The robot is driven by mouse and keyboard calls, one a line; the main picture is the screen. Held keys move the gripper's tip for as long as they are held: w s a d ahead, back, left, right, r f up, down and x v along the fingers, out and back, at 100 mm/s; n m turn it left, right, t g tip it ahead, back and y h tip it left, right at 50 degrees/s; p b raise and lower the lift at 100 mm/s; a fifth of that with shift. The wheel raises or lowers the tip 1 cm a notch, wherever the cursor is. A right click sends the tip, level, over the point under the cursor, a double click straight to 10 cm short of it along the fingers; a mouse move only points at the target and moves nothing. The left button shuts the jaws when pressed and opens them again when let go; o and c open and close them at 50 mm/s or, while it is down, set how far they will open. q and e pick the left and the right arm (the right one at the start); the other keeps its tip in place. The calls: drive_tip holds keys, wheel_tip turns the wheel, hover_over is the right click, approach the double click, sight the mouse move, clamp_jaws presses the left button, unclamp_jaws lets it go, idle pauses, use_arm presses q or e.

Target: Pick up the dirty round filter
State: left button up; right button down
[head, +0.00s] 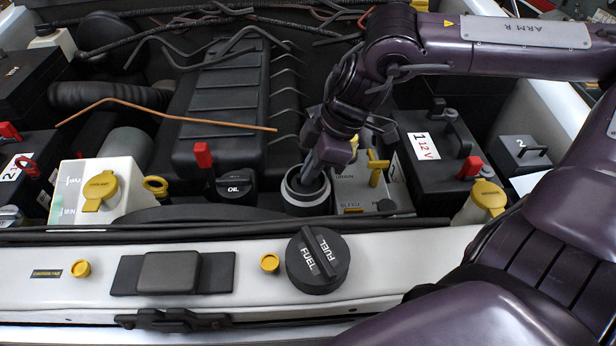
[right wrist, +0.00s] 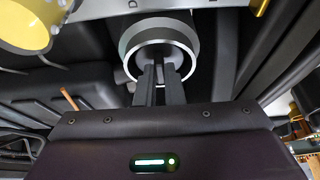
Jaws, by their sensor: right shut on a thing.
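The round filter (head: 305,209) is a short dark cylinder with a pale grey ring around its top. In the head view it sits upright in the engine bay behind the white front panel, right of the black OIL cap. My right gripper (head: 309,178) reaches down into its middle from above. In the right wrist view the two fingers of my right gripper (right wrist: 160,75) are shut on the centre of the round filter (right wrist: 190,38), inside its ring. The fingers hide part of the centre, and I cannot tell whether it is raised. My left gripper is not in view.
The black OIL cap (head: 236,186) stands close on the left. A grey block with a yellow tap (head: 376,168) and a black 12V battery (head: 432,160) stand on the right. The black FUEL cap (head: 318,262) lies on the white front panel (head: 375,270).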

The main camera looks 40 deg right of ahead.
drive_tip(key=shift+r, duration=0.15)
wheel_tip(320, 180, up, 36)
drive_tip(key=p, duration=0.4)
idle(0.5)
